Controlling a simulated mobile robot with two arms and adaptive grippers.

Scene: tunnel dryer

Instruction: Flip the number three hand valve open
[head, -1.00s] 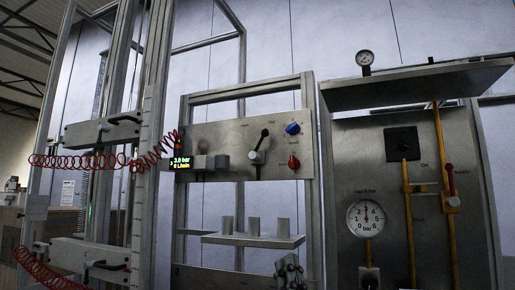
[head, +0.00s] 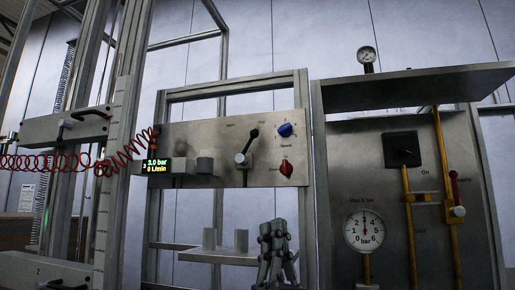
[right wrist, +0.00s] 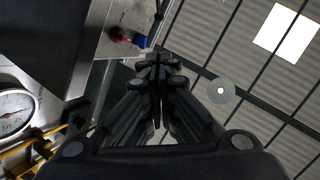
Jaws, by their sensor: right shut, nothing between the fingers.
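A grey block (head: 40,131) on the left uprights carries a hand valve with a black lever (head: 92,112) lying about level. A second such block (head: 45,268) sits lower, cut by the bottom edge. Another black-handled lever (head: 250,140) on a pale body stands tilted up on the middle steel panel. I cannot tell from the markings which is number three; a small 3 shows beside the lit display (head: 157,166). My right gripper (head: 273,226) is shut and empty, below the middle panel and apart from the levers. It shows in the right wrist view (right wrist: 160,62). My left gripper is out of view.
A red coiled hose (head: 50,163) hangs across the left uprights. A small shelf (head: 225,257) with grey blocks is left of my right gripper. Blue (head: 285,130) and red (head: 286,169) knobs are above it. The right panel holds a gauge (head: 364,230) and yellow pipes.

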